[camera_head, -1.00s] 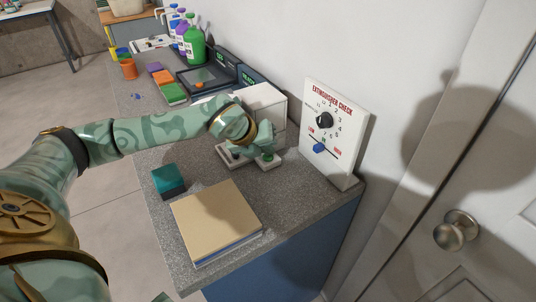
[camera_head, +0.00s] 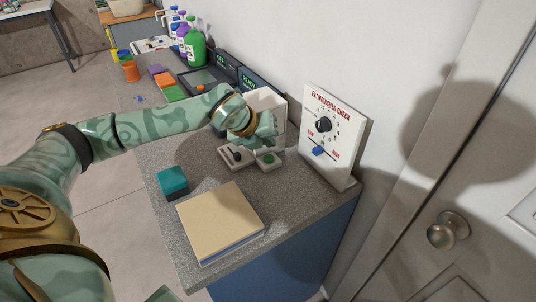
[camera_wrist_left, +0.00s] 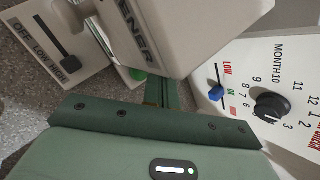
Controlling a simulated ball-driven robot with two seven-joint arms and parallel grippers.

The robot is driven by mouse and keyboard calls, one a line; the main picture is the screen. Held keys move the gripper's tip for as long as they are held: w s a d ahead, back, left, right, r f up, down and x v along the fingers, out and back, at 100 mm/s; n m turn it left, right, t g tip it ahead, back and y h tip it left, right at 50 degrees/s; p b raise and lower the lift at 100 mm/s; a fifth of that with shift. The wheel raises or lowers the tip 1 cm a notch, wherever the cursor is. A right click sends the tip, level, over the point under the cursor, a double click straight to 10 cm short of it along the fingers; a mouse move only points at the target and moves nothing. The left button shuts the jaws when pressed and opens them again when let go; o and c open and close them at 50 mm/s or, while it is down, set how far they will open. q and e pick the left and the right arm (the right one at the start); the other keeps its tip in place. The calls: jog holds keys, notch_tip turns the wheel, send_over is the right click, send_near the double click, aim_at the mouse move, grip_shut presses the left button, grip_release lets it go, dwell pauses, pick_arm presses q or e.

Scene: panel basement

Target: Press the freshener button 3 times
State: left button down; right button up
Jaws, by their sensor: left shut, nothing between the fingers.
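The freshener is a white box (camera_head: 268,101) at the wall side of the counter, partly hidden by my left gripper. In the left wrist view the freshener (camera_wrist_left: 205,22) shows the letters "ENER". The green button (camera_head: 269,158) sits on a small pale base in front of it. In the left wrist view the button (camera_wrist_left: 137,73) is only partly visible, beside my fingers. My left gripper (camera_head: 266,141) is shut and empty, just above and behind the button, apparently apart from it. My right gripper is not in view.
A slider switch (camera_head: 236,156) sits left of the button. The extinguisher check panel (camera_head: 331,135) stands at the right. A teal box (camera_head: 172,182) and a tan-topped book (camera_head: 220,220) lie in front. Bottles (camera_head: 193,45) and a dark scale (camera_head: 205,82) are farther back.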

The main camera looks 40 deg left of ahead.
aim_at(267, 158)
pick_arm(q)
jog(key=shift+r+p, duration=0.8)
jog(key=shift+r, duration=0.75)
dwell(1.3)
